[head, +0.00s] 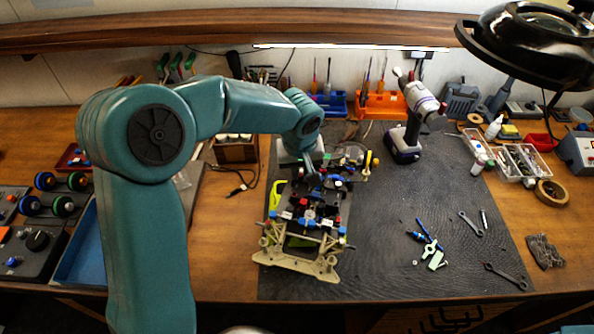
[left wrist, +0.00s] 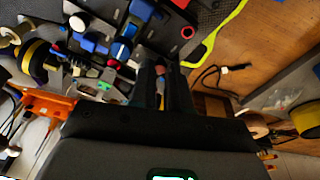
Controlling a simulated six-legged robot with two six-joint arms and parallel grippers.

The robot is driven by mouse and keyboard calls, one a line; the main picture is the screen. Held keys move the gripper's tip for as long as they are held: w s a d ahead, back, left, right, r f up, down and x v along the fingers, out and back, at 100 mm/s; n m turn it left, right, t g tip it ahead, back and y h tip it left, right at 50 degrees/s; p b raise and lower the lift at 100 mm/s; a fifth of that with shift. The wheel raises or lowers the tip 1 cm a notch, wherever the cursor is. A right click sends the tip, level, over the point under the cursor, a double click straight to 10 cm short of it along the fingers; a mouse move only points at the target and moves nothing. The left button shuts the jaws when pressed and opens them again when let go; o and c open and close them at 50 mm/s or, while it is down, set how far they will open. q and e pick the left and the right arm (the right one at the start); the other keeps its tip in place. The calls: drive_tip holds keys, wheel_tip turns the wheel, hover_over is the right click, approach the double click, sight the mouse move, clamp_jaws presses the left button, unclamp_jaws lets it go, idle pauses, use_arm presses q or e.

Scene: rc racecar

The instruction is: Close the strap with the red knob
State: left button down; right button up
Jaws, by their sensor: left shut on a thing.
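The RC car chassis (head: 290,262) stands on the dark mat, its beige end towards me. My left gripper (head: 310,172) reaches down from the left to the far part of the chassis. In the left wrist view my left gripper (left wrist: 164,88) has its two dark fingers close together around a small red knob (left wrist: 159,70). The fingers hide much of the knob. The strap cannot be told apart from the dark chassis parts around it, so I cannot tell how it lies. My right gripper is not in view.
A cordless drill (head: 405,140) stands right of the car. Wrenches (head: 470,224) and small blue tools (head: 428,235) lie on the mat (head: 385,270). An orange tool holder (head: 380,105) stands behind. A magnifier lamp (head: 525,45) overhangs the right. The mat between car and wrenches is mostly clear.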

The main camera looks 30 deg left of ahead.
use_arm(q)
drive_tip(key=shift+d+f+y, duration=0.15)
drive_tip(key=shift+y, duration=0.15)
drive_tip(key=shift+b, duration=0.3)
drive_tip(key=c, duration=1.1)
unclamp_jaws()
drive_tip(key=shift+r, duration=0.35)
drive_tip(key=b+v, duration=0.1)
drive_tip(key=v, duration=1.4)
drive_tip(key=shift+d+r, duration=0.2)
drive_tip(key=shift+r, duration=0.15)
drive_tip(key=shift+w, duration=0.1)
